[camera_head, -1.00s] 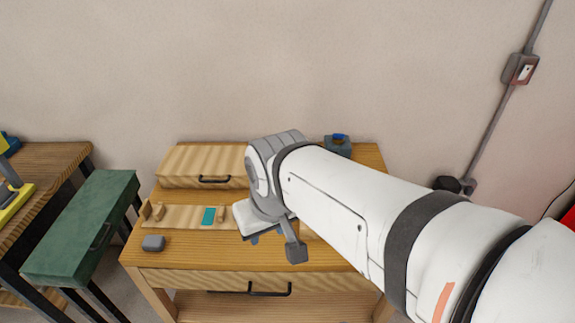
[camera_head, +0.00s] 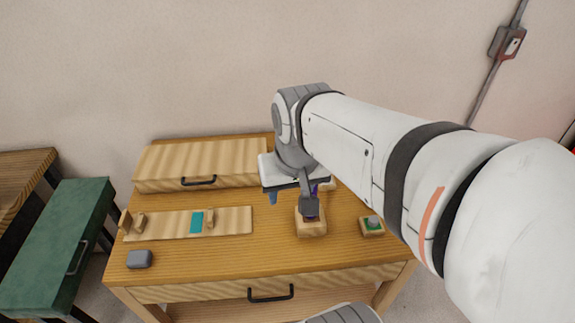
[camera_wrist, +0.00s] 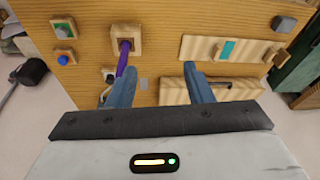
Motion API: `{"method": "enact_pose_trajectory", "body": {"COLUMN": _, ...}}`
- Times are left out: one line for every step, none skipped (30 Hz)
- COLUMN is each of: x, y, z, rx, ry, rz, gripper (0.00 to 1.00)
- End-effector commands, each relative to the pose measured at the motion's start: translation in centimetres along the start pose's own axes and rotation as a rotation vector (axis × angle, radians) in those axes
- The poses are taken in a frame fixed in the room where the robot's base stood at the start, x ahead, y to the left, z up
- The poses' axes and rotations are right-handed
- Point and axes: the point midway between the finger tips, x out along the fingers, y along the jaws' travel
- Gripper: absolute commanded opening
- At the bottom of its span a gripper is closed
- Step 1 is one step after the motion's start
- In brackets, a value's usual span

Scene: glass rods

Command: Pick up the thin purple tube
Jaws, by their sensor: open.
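The thin purple tube (camera_wrist: 123,58) stands in a wooden block (camera_wrist: 134,32) on the table, in the left half of the wrist view. In the head view, little of the tube (camera_head: 314,188) shows, as my gripper hides most of it; its block (camera_head: 312,230) sits right below my gripper. My gripper (camera_head: 291,200) is open and empty. In the wrist view, its two blue fingers stand wide apart (camera_wrist: 158,72). The tube is at the left finger, not midway between the fingers. I cannot tell whether they touch.
A green button block (camera_head: 372,226) stands right of the tube's block. A board with a teal patch (camera_head: 196,222) and a grey box (camera_head: 139,259) lie left. A large wooden box (camera_head: 200,158) fills the back left. The front middle of the tabletop is clear.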

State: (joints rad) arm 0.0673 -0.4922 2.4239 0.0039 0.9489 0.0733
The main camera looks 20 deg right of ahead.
Motion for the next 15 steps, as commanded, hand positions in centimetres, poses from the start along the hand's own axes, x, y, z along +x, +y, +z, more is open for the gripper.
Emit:
{"method": "enact_pose_trajectory", "body": {"x": 0.9, "y": 0.8, "z": -1.3, "rx": 0.087, "ry": -0.025, "rz": 0.011, "gripper": 0.47}}
{"method": "enact_pose_trajectory", "body": {"x": 1.2, "y": 1.3, "z": -2.1, "rx": 0.145, "ry": -0.042, "rz": 0.018, "gripper": 0.47}}
{"method": "enact_pose_trajectory", "body": {"x": 1.5, "y": 2.0, "z": -3.3, "rx": 0.229, "ry": -0.064, "rz": 0.028, "gripper": 0.47}}
{"method": "enact_pose_trajectory", "body": {"x": 1.9, "y": 2.6, "z": -4.2, "rx": 0.295, "ry": -0.081, "rz": 0.037, "gripper": 0.47}}
{"method": "enact_pose_trajectory", "body": {"x": 2.2, "y": 3.2, "z": -5.1, "rx": 0.361, "ry": -0.099, "rz": 0.046, "gripper": 0.47}}
{"method": "enact_pose_trajectory", "body": {"x": 2.7, "y": 4.0, "z": -6.3, "rx": 0.447, "ry": -0.120, "rz": 0.059, "gripper": 0.47}}
{"method": "enact_pose_trajectory", "body": {"x": 3.0, "y": 4.7, "z": -7.2, "rx": 0.509, "ry": -0.136, "rz": 0.068, "gripper": 0.47}}
{"method": "enact_pose_trajectory", "body": {"x": 3.4, "y": 5.4, "z": -7.9, "rx": 0.570, "ry": -0.151, "rz": 0.078, "gripper": 0.47}}
{"method": "enact_pose_trajectory", "body": {"x": 3.8, "y": 6.2, "z": -8.8, "rx": 0.642, "ry": -0.168, "rz": 0.090, "gripper": 0.47}}
{"method": "enact_pose_trajectory", "body": {"x": 4.1, "y": 6.8, "z": -9.4, "rx": 0.691, "ry": -0.180, "rz": 0.099, "gripper": 0.47}}
{"method": "enact_pose_trajectory", "body": {"x": 4.4, "y": 7.3, "z": -10.0, "rx": 0.734, "ry": -0.190, "rz": 0.106, "gripper": 0.47}}
{"method": "enact_pose_trajectory", "body": {"x": 4.7, "y": 8.0, "z": -10.6, "rx": 0.784, "ry": -0.201, "rz": 0.115, "gripper": 0.47}}
{"method": "enact_pose_trajectory", "body": {"x": 4.8, "y": 8.3, "z": -10.9, "rx": 0.815, "ry": -0.207, "rz": 0.121, "gripper": 0.47}}
{"method": "enact_pose_trajectory", "body": {"x": 5.0, "y": 8.7, "z": -11.2, "rx": 0.842, "ry": -0.214, "rz": 0.126, "gripper": 0.47}}
{"method": "enact_pose_trajectory", "body": {"x": 5.1, "y": 9.0, "z": -11.5, "rx": 0.870, "ry": -0.220, "rz": 0.132, "gripper": 0.47}}
